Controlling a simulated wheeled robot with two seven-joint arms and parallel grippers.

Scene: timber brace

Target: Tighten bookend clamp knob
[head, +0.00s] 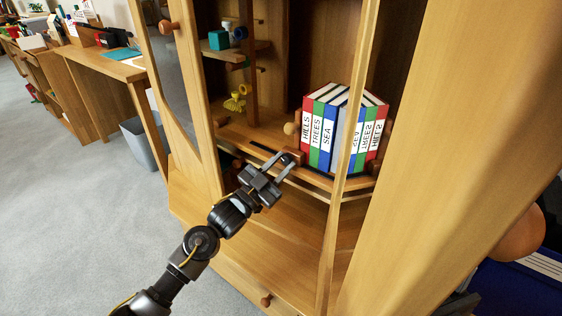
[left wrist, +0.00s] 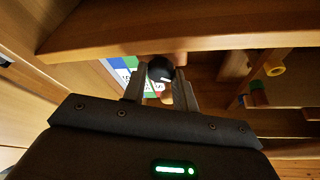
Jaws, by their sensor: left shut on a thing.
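The clamp knob (left wrist: 160,69) is a dark round ball with a small white mark in the left wrist view. It sits between the fingertips of my left gripper (left wrist: 160,82), which is shut on it. In the head view my left gripper (head: 284,162) reaches to the front edge of the shelf, just left of and below the books, and its fingers mostly cover the knob. The bookend's wooden block stands left of a row of red, green and blue books (head: 327,130), with a pale wooden ball (head: 290,128) beside it. My right gripper is not in view.
Small teal and yellow items (head: 236,101) sit on shelves to the left. A wide wooden panel (head: 450,130) closes off the right side. The lower shelf (head: 270,235) is bare.

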